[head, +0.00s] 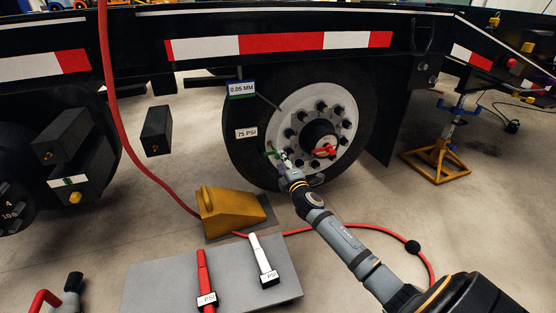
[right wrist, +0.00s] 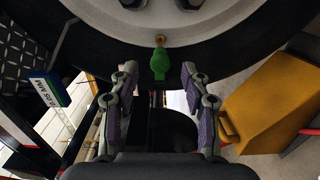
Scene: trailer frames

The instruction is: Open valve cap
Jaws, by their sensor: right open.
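The green valve cap (right wrist: 160,63) sits on a brass stem at the wheel's pale rim (right wrist: 110,40). In the head view the cap is a small green spot (head: 269,153) on the lower left of the wheel (head: 300,125). My right gripper (head: 283,157) reaches up to the wheel from the lower right. In the right wrist view its two fingers (right wrist: 161,82) are open. One finger is on each side of the cap, a little below it, with clear gaps. Nothing is held. My left gripper is not in view.
A yellow wheel chock (head: 232,212) stands at the front left of the tire. A grey mat (head: 170,283) holds a red gauge (head: 204,275) and a white gauge (head: 262,258). A red hose (head: 345,227) runs along the floor. A yellow jack stand (head: 440,165) stands right.

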